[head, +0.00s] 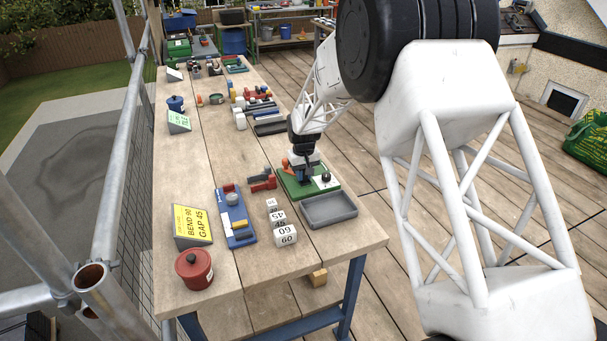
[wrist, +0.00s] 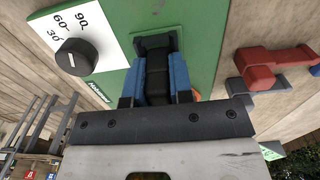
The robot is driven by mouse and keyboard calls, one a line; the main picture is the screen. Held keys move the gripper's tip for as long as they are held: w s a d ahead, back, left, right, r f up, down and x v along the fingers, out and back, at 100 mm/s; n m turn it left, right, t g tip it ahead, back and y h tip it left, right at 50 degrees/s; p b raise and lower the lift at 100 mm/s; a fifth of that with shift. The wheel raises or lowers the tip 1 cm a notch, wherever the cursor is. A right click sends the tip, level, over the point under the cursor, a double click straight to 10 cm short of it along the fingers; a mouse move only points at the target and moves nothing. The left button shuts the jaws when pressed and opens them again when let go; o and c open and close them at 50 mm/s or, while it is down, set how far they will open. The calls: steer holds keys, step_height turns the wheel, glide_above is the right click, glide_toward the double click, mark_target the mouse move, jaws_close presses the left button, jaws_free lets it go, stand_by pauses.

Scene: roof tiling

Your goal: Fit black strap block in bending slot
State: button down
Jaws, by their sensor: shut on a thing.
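My gripper (wrist: 165,85), with blue finger pads, is shut on a black strap block (wrist: 157,72). In the wrist view the block lies between the pads, and its far end is at the dark bending slot (wrist: 154,42) in the green bender plate (wrist: 205,22). I cannot tell how deep the block sits in the slot. A black dial (wrist: 75,58) on a white panel marked 30, 60 and 90 is beside it. In the head view my gripper (head: 306,174) points down over the green bender (head: 290,187), and hides the block and slot.
Red and dark clamp-like tools (wrist: 275,68) lie beside the bender. A grey tray (head: 330,209) is in front of it. Numbered blocks (head: 285,236), a blue rack (head: 239,240), a yellow "BEND 90 GAP 45" sign (head: 192,226) and a red pot (head: 194,268) stand on the near bench.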

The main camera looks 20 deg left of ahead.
steer(key=shift+s+f, duration=0.1)
steer(key=shift+f, duration=0.25)
stand_by(0.4)
steer(key=c, duration=1.1)
jaws_free()
steer(key=shift+f, duration=0.1)
steer(key=shift+o, duration=0.9)
steer(key=shift+r, duration=3.8)
